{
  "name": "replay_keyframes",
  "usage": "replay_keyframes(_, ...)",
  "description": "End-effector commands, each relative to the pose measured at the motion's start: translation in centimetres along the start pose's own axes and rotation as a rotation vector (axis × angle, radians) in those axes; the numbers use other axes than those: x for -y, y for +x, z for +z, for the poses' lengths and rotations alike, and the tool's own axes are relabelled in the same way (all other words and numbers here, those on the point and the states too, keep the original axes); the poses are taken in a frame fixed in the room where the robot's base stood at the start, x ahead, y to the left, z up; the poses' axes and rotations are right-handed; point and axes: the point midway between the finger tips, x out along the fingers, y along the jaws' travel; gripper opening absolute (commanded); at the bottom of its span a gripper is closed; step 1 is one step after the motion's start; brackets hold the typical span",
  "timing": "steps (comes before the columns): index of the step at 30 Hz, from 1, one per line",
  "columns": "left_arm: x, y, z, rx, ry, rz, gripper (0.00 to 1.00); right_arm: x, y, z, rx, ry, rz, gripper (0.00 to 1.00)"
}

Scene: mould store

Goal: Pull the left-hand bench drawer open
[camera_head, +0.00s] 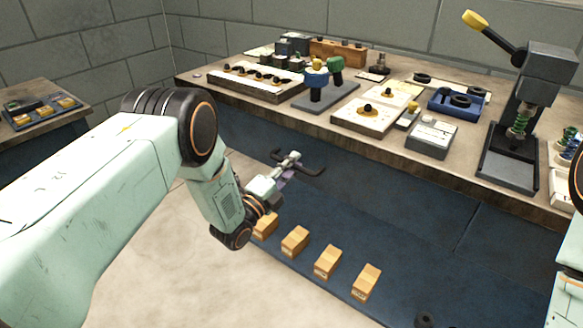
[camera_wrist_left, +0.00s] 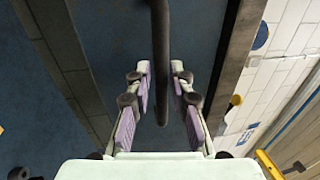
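The left-hand bench drawer has a dark blue front (camera_head: 245,137) under the bench top, and it looks closed. Its dark bar handle (camera_head: 312,171) sticks out from the front. My left gripper (camera_head: 291,160) is at the handle. In the left wrist view the handle (camera_wrist_left: 160,50) runs between the two fingers of the left gripper (camera_wrist_left: 161,70). The fingers are apart, with a gap visible on each side of the bar. The drawer front also shows behind it in the left wrist view (camera_wrist_left: 115,45). My right gripper is out of view.
The wooden bench top (camera_head: 385,146) carries trays, tools and a press (camera_head: 508,153) at the right. Several small orange-brown boxes (camera_head: 327,262) sit low down on a blue surface below the drawer. A side table (camera_head: 60,125) stands at the far left.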

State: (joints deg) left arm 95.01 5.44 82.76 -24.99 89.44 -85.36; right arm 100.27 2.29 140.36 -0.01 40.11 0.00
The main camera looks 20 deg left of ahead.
Motion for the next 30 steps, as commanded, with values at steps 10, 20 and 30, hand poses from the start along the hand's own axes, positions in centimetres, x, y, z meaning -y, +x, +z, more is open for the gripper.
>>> replay_keyframes(10, 0.06, 0.17, -0.03, 0.000, -0.001, 0.000, 0.15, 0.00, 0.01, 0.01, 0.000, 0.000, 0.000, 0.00)
replay_keyframes(20, 0.04, 0.15, -0.07, -0.001, -0.001, 0.000, 0.00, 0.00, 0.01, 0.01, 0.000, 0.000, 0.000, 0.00)
replay_keyframes(30, 0.00, 0.13, -0.15, -0.003, -0.001, 0.001, 0.00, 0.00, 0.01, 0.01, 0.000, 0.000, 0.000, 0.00)
